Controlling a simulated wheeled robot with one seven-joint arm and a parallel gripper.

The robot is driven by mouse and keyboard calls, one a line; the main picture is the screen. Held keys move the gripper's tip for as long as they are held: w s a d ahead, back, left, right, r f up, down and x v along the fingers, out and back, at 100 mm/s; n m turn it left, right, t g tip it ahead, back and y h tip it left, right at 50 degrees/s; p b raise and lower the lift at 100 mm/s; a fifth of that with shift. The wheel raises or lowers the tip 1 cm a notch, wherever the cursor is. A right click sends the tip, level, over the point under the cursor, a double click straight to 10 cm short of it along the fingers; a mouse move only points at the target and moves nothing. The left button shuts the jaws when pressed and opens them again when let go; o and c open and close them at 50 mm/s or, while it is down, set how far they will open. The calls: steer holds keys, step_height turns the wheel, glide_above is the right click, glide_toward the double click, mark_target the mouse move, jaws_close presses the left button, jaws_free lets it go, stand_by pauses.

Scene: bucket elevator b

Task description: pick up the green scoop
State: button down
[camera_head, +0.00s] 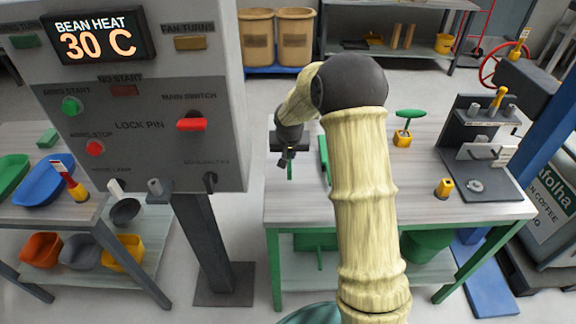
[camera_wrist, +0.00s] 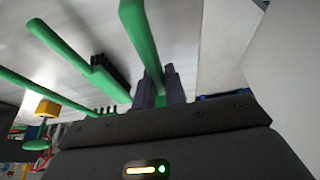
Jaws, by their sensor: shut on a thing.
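In the wrist view, a smooth green handle (camera_wrist: 141,38) runs down from the top edge into my gripper (camera_wrist: 160,88). The dark fingers are shut on it. The far end of this green tool is out of frame, so I cannot tell from its shape whether it is the scoop. In the head view, my gripper (camera_head: 288,155) is at the left end of the middle table, with a bit of green showing just below it. A long green piece (camera_head: 324,160) lies just to its right.
In the wrist view, a green brush (camera_wrist: 90,68) with dark bristles and another green handle (camera_wrist: 45,94) lie left of the fingers. The middle table (camera_head: 400,208) also holds a green-topped tool in a yellow block (camera_head: 402,139). The control panel (camera_head: 140,100) stands close on the left.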

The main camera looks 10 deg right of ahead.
steer(key=shift+r, duration=0.75)
steer(key=shift+a, duration=0.1)
